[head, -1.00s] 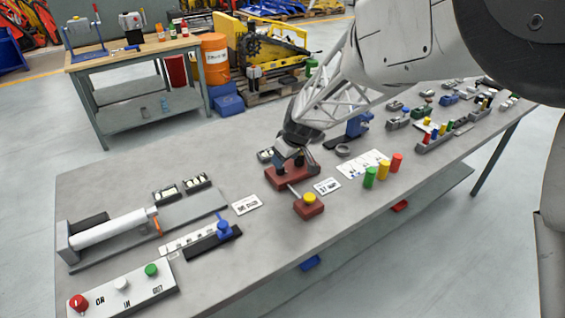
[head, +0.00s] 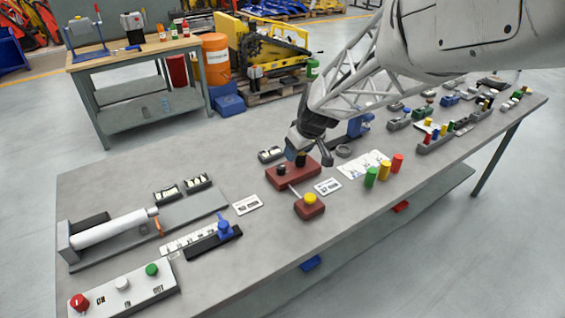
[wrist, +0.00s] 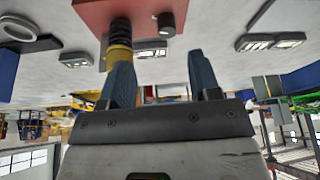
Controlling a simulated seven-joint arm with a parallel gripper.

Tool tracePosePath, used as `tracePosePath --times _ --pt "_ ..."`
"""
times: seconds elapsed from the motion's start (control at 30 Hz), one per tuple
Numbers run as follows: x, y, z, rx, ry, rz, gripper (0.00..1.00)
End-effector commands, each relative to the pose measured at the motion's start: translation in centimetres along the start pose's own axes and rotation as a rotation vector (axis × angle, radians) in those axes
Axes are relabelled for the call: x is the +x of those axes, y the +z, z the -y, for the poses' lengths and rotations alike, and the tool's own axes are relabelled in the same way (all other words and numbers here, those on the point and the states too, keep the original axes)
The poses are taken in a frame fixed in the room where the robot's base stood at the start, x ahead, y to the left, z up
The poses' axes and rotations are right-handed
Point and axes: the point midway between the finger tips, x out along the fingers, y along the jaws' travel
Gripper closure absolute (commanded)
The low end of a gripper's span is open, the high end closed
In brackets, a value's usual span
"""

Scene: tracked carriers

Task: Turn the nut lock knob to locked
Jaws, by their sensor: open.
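A dark red block (head: 275,178) lies mid-table. It carries a short black knob (head: 281,169) on its left and a taller dark post (head: 301,160) on its right. I cannot read which one is the nut lock knob or its setting. In the wrist view, the red block (wrist: 140,12) is at the top, with the black knob (wrist: 166,22) and the ribbed black post with a yellow band (wrist: 120,35). My gripper (wrist: 162,85) is open, with nothing seen between its fingers. One finger overlaps the post's end in that view; contact is unclear. In the head view, my gripper (head: 307,155) is at the block's right end.
A smaller red block with a yellow button (head: 310,200) sits in front, joined by a rod. White cards (head: 248,204) lie either side. Green, yellow and red cylinders (head: 383,170) stand to the right. A grey ring (head: 343,151) and blue fixture (head: 360,125) are behind.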

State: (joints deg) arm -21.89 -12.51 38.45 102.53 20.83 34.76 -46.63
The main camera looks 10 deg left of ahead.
Motion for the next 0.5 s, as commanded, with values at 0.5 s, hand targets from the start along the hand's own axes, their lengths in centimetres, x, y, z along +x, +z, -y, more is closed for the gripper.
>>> tracePosePath --times 0.5 --pt "-16.9 15.3 0.4 0.381 0.107 0.062 0.43"
